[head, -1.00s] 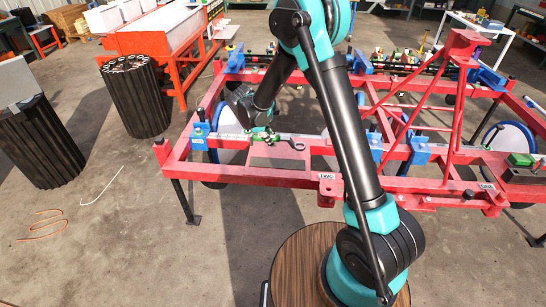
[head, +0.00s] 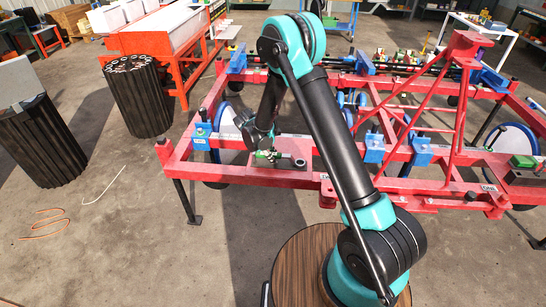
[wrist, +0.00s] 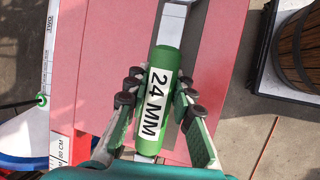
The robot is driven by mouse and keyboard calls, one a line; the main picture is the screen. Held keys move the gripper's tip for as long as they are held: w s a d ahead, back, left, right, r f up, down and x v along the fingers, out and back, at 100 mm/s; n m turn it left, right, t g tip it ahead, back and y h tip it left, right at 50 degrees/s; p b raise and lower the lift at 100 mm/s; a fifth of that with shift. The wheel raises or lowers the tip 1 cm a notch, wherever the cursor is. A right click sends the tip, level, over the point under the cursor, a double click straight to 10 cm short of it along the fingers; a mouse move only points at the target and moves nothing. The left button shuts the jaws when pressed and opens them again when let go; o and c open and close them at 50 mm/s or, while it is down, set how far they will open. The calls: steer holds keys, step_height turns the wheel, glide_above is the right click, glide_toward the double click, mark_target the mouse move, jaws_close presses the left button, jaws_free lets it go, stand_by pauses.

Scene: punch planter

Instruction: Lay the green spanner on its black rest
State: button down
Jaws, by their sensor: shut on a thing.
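The green spanner has a green handle with a white "24 MM" label, lying between the fingers of my gripper (wrist: 158,110) in the wrist view. Its silver shank (wrist: 173,22) runs up out of that frame. In the head view my gripper (head: 268,154) holds the green spanner (head: 276,155) over the front left part of the red frame, with a dark end (head: 300,163) to the right. The fingers are shut on the handle. I cannot make out the black rest for sure; whether the spanner touches the frame is unclear.
The red frame (head: 240,172) carries blue clamps (head: 374,147) and a green block (head: 523,161) on a dark piece at the right. Black ribbed drums (head: 138,100) stand at the left. A wooden barrel (wrist: 301,48) shows at the wrist view's upper right.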

steer(key=shift+f, duration=0.1)
steer(key=c, duration=1.3)
jaws_free()
steer(key=v, duration=1.7)
steer(key=s+d+r+m+y, duration=0.1)
steer(key=s+d+r+m, duration=0.2)
steer(key=d, duration=0.7)
steer(key=s+d+r+m+y, duration=0.1)
steer(key=s+d+r+m, duration=0.2)
steer(key=d, duration=0.6)
steer(key=s+d+f+m+y, duration=0.1)
steer(key=s+d+m, duration=0.4)
steer(key=s, duration=0.3)
steer(key=s+d+f+m+t+y, duration=0.1)
steer(key=s+d+f+m, duration=0.1)
steer(key=s+d+m, duration=0.4)
steer(key=s+d, duration=0.2)
steer(key=s, duration=0.1)
steer(key=shift+s+f+y, duration=0.2)
steer(key=shift+s+y, duration=0.05)
steer(key=shift+y, duration=0.05)
